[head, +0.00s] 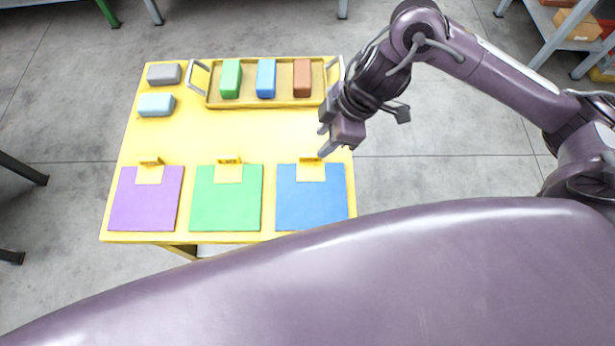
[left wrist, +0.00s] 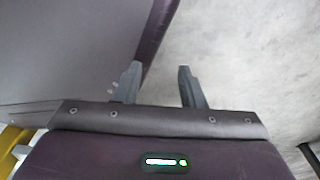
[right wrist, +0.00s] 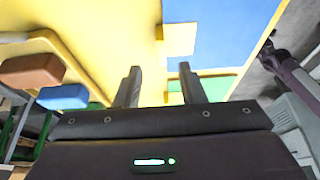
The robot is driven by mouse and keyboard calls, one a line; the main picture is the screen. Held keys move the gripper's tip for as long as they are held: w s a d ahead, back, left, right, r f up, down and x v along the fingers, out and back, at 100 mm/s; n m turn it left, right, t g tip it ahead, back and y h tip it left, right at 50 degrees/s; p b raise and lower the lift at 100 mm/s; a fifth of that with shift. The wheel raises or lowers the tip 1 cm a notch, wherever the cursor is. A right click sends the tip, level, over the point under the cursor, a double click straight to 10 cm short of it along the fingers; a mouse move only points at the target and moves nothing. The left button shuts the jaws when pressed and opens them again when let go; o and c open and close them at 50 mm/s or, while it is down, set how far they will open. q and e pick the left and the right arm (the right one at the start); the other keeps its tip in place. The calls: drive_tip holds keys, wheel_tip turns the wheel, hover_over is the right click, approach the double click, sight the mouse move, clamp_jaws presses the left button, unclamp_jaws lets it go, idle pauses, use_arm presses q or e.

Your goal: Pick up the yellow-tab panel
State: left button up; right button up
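Three flat panels lie in a row on the yellow table's near side: purple (head: 146,208), green (head: 226,208) and blue (head: 312,205). Each has a pale yellow patch and a small upright yellow tab at its far edge: one on the purple (head: 151,161), one on the green (head: 229,159), one on the blue (head: 311,161). My right gripper (head: 325,140) is open and empty, above and just beyond the blue panel's tab. The blue panel (right wrist: 225,30) also shows in the right wrist view. My left gripper (left wrist: 157,82) is open and empty, away from the table top.
A yellow tray (head: 216,102) with handles holds a green block (head: 231,78), a blue block (head: 266,78) and a brown block (head: 302,77). A grey block (head: 164,74) and a light blue block (head: 156,105) sit left of it. The table's middle (head: 220,135) is clear.

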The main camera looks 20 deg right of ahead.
sight(311, 155)
drive_tip(key=shift+s+a+f, duration=0.4)
drive_tip(key=shift+s+f, duration=0.1)
drive_tip(key=shift+f, duration=0.25)
drive_tip(key=f, duration=0.1)
drive_tip(key=w+a+f, duration=0.1)
drive_tip(key=f, duration=0.1)
drive_tip(key=shift+w+a+f+b, duration=0.2)
drive_tip(key=shift+f+b, duration=0.1)
drive_tip(key=shift+b, duration=0.1)
drive_tip(key=shift+f, duration=0.25)
use_arm(q)
drive_tip(key=shift+w+d, duration=0.25)
drive_tip(key=shift+w, duration=0.6)
use_arm(e)
drive_tip(key=shift+c, duration=0.2)
clamp_jaws()
